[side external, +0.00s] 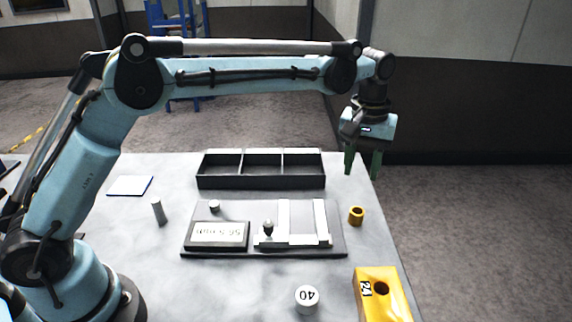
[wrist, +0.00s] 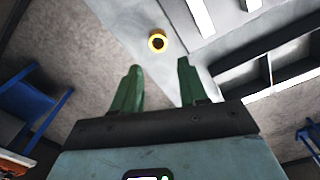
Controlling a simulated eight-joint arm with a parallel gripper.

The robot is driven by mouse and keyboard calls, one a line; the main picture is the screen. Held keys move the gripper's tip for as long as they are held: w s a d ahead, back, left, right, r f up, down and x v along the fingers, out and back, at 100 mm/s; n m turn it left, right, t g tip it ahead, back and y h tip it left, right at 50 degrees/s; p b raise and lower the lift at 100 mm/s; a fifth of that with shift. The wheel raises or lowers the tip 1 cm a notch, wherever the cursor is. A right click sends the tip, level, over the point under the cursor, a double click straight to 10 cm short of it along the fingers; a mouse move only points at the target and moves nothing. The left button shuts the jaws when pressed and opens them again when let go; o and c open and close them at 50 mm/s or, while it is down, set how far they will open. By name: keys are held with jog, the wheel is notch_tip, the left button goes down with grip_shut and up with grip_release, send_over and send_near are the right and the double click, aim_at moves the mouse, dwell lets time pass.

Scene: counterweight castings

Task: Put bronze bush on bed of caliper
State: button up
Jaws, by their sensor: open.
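The bronze bush (side external: 356,216) is a small yellow-gold ring standing on the table near its right edge, to the right of the dark base plate. It also shows in the wrist view (wrist: 157,42), beyond the fingertips. The caliper (side external: 291,239) is a white frame with two upright bars and a dark knob, on the right part of the base plate (side external: 217,211). A display box reading digits upside down (side external: 218,236) is on the left part. My gripper (side external: 363,164) is open and empty, above the table's back right side, higher than the bush. Its green fingers (wrist: 160,80) are apart.
A black three-compartment tray (side external: 261,184) stands behind the plate. A white weight marked 40 (side external: 307,299) and a yellow block marked 24 (side external: 381,293) are in front. A grey cylinder (side external: 158,212) stands at left, near a blue-edged white card (side external: 130,186).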

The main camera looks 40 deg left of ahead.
jog(key=f, duration=0.1)
send_over(357, 210)
jog(key=f, duration=0.6)
jog(key=shift+s+d+f, duration=0.25)
jog(key=shift+s, duration=0.1)
jog(key=shift+w+a+f, duration=0.1)
jog(key=shift+w+f, duration=0.05)
jog(key=shift+f, duration=1.25)
jog(key=shift+w+a+f, duration=0.1)
jog(key=shift+w+f, duration=0.05)
jog(key=shift+f, duration=1.2)
grip_shut()
jog(key=shift+r, duration=0.1)
